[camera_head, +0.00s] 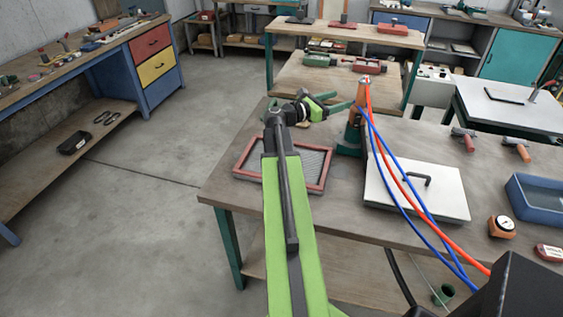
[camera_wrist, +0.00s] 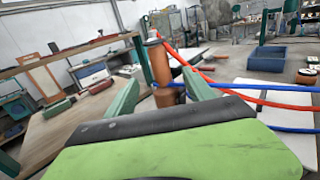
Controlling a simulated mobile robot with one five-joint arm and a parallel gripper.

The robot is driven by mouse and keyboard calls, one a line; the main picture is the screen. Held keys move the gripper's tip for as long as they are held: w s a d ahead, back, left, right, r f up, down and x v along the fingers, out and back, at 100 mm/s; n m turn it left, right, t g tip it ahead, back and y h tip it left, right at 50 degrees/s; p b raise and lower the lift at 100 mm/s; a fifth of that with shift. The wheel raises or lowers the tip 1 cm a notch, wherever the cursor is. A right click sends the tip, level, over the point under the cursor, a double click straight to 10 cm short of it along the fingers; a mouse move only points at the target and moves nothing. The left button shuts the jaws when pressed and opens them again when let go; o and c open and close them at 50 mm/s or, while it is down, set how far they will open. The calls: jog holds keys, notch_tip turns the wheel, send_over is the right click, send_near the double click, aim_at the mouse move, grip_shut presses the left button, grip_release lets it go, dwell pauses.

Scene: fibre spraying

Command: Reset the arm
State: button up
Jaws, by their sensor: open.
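My gripper (camera_head: 343,100) is open at the end of my green arm, above the far left part of the workbench (camera_head: 225,180). Its two green fingers point right, toward an orange-brown, green-based upright holder (camera_head: 353,137) with red and blue hoses (camera_head: 400,180). In the wrist view, the brown upright cylinder (camera_wrist: 161,65) shows between the spread fingers, with the hoses running off to the right. I cannot tell whether the fingers touch it. Nothing is clearly held. My arm partly hides a red-framed mesh panel (camera_head: 319,184) on the bench.
A white lid with a black handle (camera_head: 440,199), a blue tray (camera_head: 536,207), a round gauge (camera_head: 502,227) and small hand tools (camera_head: 464,138) lie on the right of the bench. Another bench (camera_head: 300,72) stands behind. The floor at left (camera_head: 150,220) is clear.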

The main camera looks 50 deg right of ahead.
jog(key=v, duration=0.2)
jog(key=shift+w+a, duration=0.1)
jog(key=shift+a, duration=0.2)
jog(key=w+a+n+t, duration=0.35)
jog(key=w+a, duration=0.65)
jog(key=w, duration=0.4)
jog(key=w+a+f+t+y, duration=0.1)
jog(key=w+a+f+t, duration=0.15)
jog(key=a, duration=0.35)
jog(key=w+a+f+m+t+y, duration=0.1)
jog(key=w+a+f, duration=0.3)
jog(key=a, duration=0.2)
jog(key=w+a+f+t+y, duration=0.1)
jog(key=w+a+f, duration=0.2)
jog(key=a, duration=0.3)
jog(key=s+a+f+m+y, duration=0.1)
jog(key=a+f+m+y, duration=0.3)
jog(key=a, duration=0.8)
jog(key=s+a+f+m+y, duration=0.2)
jog(key=a+f+m+y, duration=0.3)
jog(key=a, duration=0.7)
jog(key=s+a+f+m+g+y, duration=0.1)
jog(key=a+f+m+y, duration=0.3)
jog(key=a+m, duration=0.3)
jog(key=a+f, duration=0.1)
jog(key=a, duration=0.4)
jog(key=shift+s+a+f+y, duration=0.2)
jog(key=shift+a+y, duration=0.05)
jog(key=shift+y, duration=0.05)
